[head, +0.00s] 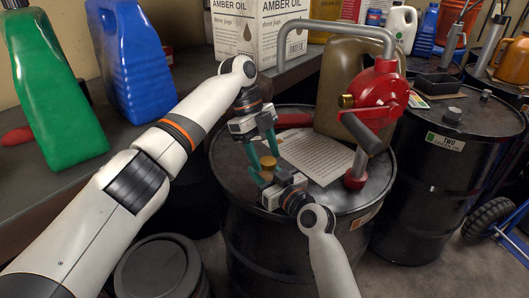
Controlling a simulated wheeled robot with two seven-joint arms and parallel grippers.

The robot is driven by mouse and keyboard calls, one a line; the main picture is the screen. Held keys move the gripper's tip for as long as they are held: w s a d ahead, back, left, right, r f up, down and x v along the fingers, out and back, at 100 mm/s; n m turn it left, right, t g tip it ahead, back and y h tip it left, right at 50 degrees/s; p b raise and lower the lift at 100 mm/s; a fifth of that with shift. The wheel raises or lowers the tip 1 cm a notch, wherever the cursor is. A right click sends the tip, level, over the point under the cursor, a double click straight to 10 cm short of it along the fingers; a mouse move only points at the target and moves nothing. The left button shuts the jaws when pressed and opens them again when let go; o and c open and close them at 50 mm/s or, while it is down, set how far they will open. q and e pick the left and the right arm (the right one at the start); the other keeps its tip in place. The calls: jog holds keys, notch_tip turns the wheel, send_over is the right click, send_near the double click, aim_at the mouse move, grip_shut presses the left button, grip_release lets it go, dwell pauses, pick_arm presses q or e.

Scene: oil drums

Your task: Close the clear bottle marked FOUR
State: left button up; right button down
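I cannot make out a clear bottle or the marking FOUR. A small tan, cap-like piece (268,162) shows between my two grippers, above the black drum (240,215); what is under it is hidden. My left gripper (265,158) reaches down from above, its teal fingers apart with the tan piece at their tips. I cannot tell whether they grip it. My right gripper (262,176) comes in from below, close beside the tan piece. One teal finger shows at its left, and its grip is hidden.
A printed sheet (318,156) lies on the drum top. A red hand pump (375,100) with a grey spout and a tan jug (342,85) stand close at the right. A bench (130,130) holds green and blue jugs. A drum marked TWO (450,150) stands further right.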

pick_arm(q)
jog(key=shift+r, duration=2.25)
jog(key=shift+c, duration=0.4)
